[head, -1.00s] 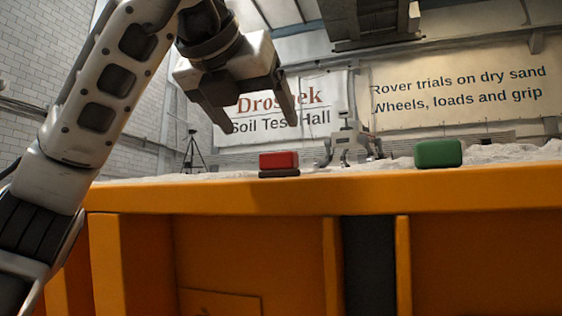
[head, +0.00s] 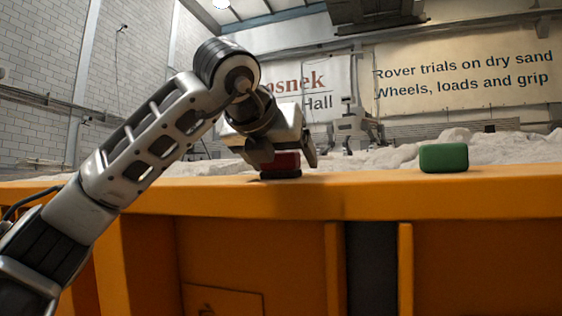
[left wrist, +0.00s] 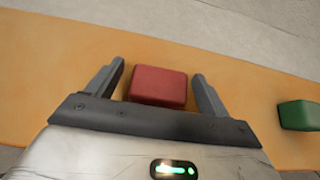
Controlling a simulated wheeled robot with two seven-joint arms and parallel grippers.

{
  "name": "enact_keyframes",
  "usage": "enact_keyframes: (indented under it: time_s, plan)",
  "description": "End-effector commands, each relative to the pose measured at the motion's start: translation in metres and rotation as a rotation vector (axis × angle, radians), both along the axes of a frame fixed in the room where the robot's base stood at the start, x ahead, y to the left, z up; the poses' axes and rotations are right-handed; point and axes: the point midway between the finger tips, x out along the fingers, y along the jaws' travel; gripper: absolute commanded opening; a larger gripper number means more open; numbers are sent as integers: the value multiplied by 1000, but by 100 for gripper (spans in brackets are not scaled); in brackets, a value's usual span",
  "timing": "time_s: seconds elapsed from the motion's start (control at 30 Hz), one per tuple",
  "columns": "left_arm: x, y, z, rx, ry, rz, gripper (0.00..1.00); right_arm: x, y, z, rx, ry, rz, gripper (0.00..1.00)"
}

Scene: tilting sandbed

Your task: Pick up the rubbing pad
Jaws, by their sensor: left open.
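The rubbing pad appears to be the red block (head: 282,163) with a dark sole, lying on the orange rim of the sandbed. In the left wrist view its red top (left wrist: 158,87) lies between the two fingers. My left gripper (head: 287,157) is directly above and around it, pointing down, jaws open. The near finger hides part of the red block in the head view. My right gripper is not in view.
A green block (head: 444,158) sits on the same rim to the right, well apart from the gripper. The orange rim (head: 370,195) between the blocks is clear. Pale sand (head: 400,158) lies behind the rim, with a rover-like machine (head: 350,130) further back.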

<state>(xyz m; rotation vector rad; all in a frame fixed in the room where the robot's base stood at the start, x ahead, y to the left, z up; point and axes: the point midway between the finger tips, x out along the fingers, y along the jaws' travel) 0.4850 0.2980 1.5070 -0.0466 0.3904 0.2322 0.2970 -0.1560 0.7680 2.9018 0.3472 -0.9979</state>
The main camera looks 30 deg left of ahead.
Motion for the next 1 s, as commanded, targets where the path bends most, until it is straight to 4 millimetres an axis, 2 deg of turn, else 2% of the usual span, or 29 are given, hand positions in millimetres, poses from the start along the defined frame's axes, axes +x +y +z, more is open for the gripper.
enact_keyframes:
  time_s: [0.07,0.1,0.2,0.27,0.57,0.73,0.9,1.0]
  plan:
    - [0,0,0,0,0,0,80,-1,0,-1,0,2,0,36]
    - [0,0,0,0,0,0,74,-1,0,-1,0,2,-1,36]
    - [0,0,0,0,0,1,47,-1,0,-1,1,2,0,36]
    - [0,0,0,0,0,1,32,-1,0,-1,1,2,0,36]
    - [-1,0,1,0,0,0,32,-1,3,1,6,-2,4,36]
    - [0,0,8,0,-1,1,32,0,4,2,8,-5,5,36]
    - [-1,-2,34,-2,-3,-1,32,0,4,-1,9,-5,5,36]
    - [-21,-13,59,1,-6,-3,32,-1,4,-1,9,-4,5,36]
